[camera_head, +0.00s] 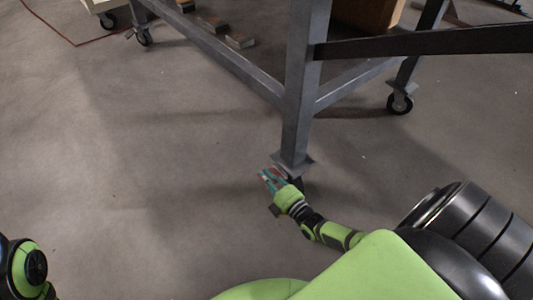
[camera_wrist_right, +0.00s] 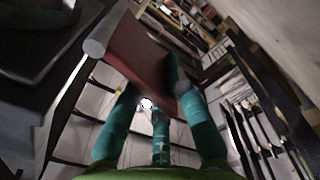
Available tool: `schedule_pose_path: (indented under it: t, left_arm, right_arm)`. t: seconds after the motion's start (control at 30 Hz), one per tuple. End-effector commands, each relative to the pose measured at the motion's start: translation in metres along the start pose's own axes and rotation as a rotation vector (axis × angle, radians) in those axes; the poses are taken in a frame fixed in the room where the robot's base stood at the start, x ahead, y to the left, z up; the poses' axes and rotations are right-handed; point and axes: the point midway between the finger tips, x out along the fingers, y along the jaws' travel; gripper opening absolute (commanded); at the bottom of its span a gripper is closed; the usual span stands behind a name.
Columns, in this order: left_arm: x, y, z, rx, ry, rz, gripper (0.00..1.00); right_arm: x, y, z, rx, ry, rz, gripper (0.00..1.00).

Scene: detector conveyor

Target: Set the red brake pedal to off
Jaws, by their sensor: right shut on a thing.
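The red brake pedal (camera_wrist_right: 138,55) is a flat dark-red plate in the right wrist view, seen close up and at an angle. My right gripper (camera_wrist_right: 153,95) has its teal fingers around the lower part of the plate and is shut on it. In the head view my right gripper (camera_head: 269,178) is low, at the foot of the grey frame's near leg (camera_head: 298,110), by the caster there. The gripper mostly hides the pedal in that view, and its setting cannot be read. My left gripper is out of view; only part of my left arm shows at the lower left.
The grey metal frame stands on casters, with another caster (camera_head: 400,102) to the right. A dark bar (camera_head: 430,42) crosses at the upper right. Small blocks (camera_head: 240,41) and a brown box (camera_head: 367,12) are at the top.

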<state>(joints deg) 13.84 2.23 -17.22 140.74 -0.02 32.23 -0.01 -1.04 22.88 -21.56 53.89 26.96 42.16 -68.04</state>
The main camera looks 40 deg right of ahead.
Motion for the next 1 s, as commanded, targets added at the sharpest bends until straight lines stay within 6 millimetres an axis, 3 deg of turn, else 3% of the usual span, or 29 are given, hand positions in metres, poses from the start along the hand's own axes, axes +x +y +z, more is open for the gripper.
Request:
schedule_pose_path:
  t: [0.3, 0.33, 0.37, 0.4, 0.77, 1.0]
  left_arm:
    - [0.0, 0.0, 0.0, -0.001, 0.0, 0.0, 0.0]
    - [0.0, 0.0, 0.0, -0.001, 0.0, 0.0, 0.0]
    - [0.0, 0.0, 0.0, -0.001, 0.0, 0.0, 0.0]
    - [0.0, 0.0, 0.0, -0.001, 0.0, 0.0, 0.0]
    - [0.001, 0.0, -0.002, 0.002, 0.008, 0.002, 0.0]
    - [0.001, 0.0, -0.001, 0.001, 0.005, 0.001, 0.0]
  right_arm:
    - [-0.001, -0.001, 0.0, 0.005, -0.001, 0.0, 0.0]
    - [-0.001, 0.0, 0.0, 0.005, -0.001, 0.0, 0.22]
    - [-0.001, 0.0, 0.0, 0.005, -0.001, 0.0, 0.34]
    - [-0.001, 0.0, 0.0, 0.005, -0.001, 0.0, 0.39]
    - [-0.003, 0.0, 0.0, 0.003, -0.001, 0.0, 0.39]
    - [-0.04, -0.002, 0.001, 0.004, -0.004, -0.004, 0.39]
